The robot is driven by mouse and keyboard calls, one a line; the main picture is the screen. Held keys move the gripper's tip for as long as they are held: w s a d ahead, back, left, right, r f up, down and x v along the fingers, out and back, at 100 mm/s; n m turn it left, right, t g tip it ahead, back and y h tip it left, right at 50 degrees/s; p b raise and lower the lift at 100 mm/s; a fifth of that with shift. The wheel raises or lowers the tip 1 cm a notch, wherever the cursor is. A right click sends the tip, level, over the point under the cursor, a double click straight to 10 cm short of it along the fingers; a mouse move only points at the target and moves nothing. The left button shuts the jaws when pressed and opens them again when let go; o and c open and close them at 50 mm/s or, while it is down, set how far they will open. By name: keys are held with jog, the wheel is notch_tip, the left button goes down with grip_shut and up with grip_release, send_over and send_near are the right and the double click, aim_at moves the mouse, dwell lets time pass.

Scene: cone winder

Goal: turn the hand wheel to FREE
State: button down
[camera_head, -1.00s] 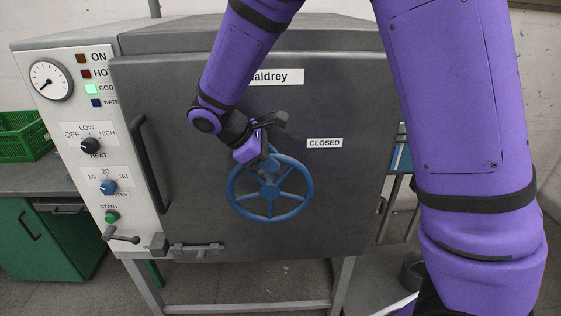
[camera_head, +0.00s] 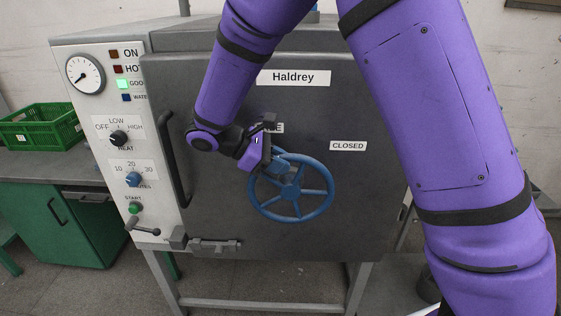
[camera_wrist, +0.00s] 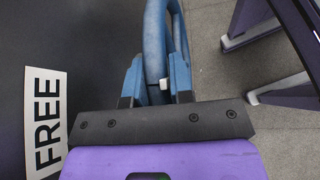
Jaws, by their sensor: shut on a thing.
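The blue hand wheel (camera_head: 291,215) is on the front of the dark grey door, with its spokes and hub in view. My gripper (camera_head: 279,160) is at the wheel's upper left rim. In the wrist view, the fingers of my gripper (camera_wrist: 157,85) are closed around the wheel's rim (camera_wrist: 154,45). The CLOSED label (camera_head: 348,146) is at the wheel's upper right.
A long door handle (camera_head: 174,160) stands out left of the wheel. A white control panel (camera_head: 117,175) with knobs and a gauge is further left. A latch (camera_head: 214,245) sits at the door's lower left. A green crate (camera_head: 40,128) rests on the bench at the left.

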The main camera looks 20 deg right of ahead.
jog(key=c, duration=1)
grip_release()
jog(key=v, duration=1.1)
jog(key=s+d+r+m+y, duration=0.35)
jog(key=d+r, duration=0.25)
jog(key=d, duration=0.3)
jog(key=s+d+r+m+t+y, duration=0.1)
jog(key=s+d+m+t+y, duration=0.1)
jog(key=s+d, duration=0.3)
jog(key=s+d+r+m+t+y, duration=0.2)
jog(key=s+d+m, duration=0.3)
jog(key=s, duration=0.4)
jog(key=s+d+r+m+t+y, duration=0.2)
jog(key=s+d+m+t+y, duration=0.1)
jog(key=s, duration=0.4)
jog(key=shift+s+d+y, duration=0.15)
jog(key=shift+d+y, duration=0.4)
jog(key=shift+d, duration=0.35)
